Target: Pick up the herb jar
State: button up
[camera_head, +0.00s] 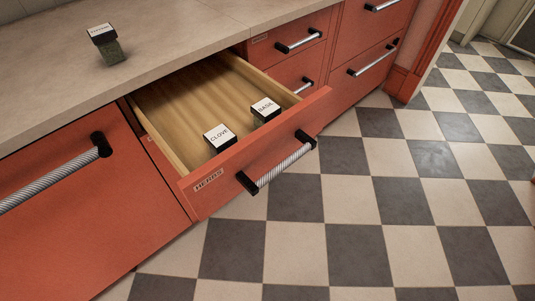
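A small herb jar (111,51) with green contents stands upright on the countertop at the upper left. It has a black lid with a white label on top, too small to read surely. Two similar jars with black lids stand in the open drawer, one labelled CLOVE (219,137) and one labelled BASIL (265,110). The open drawer (190,112) has a red front marked HERBS and a pale wooden inside. My gripper is not in view.
The countertop (60,90) around the jar is clear. The open drawer sticks out over the checkered floor (350,210), below the counter edge. Closed red drawers and cabinet fronts with bar handles (298,40) flank it. The floor to the right is free.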

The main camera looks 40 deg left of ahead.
aim_at(265, 109)
jog(key=u, duration=1.3)
